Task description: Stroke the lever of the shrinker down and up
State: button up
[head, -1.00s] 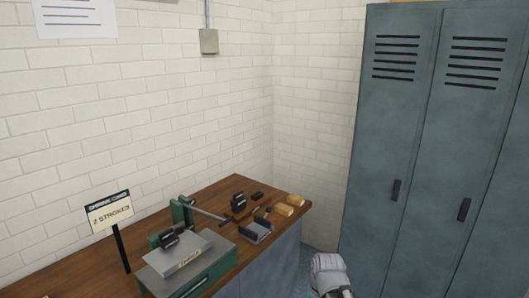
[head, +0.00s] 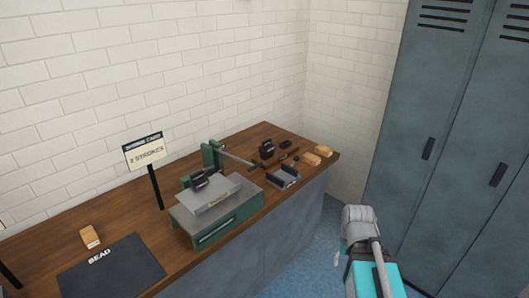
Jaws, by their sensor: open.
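The shrinker is the green machine (head: 211,157) standing on the wooden bench, with a green upright at its back. Its lever (head: 236,158) is a grey bar that runs from the upright to the right and slopes slightly down over the bench. In front of the upright is a green box (head: 222,226) with a grey metal piece (head: 210,198) and a small black part on top. A sign (head: 145,151) reading "2 STROKES" stands on a black post beside it. My arm shows at the lower right, off the bench's front; my gripper cannot be made out.
A black mat marked BEAD (head: 112,270) and a wooden block (head: 89,236) lie at the bench's left. A grey tray (head: 283,178), black parts and wooden blocks (head: 318,153) are at the right end. Grey lockers (head: 440,130) stand at right; blue floor lies between.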

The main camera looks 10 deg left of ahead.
aim_at(253, 166)
jog(key=z, duration=0.6)
jog(key=k, duration=0.85)
jog(key=u, duration=0.65)
jog(key=i, duration=1)
jog(key=z, duration=0.05)
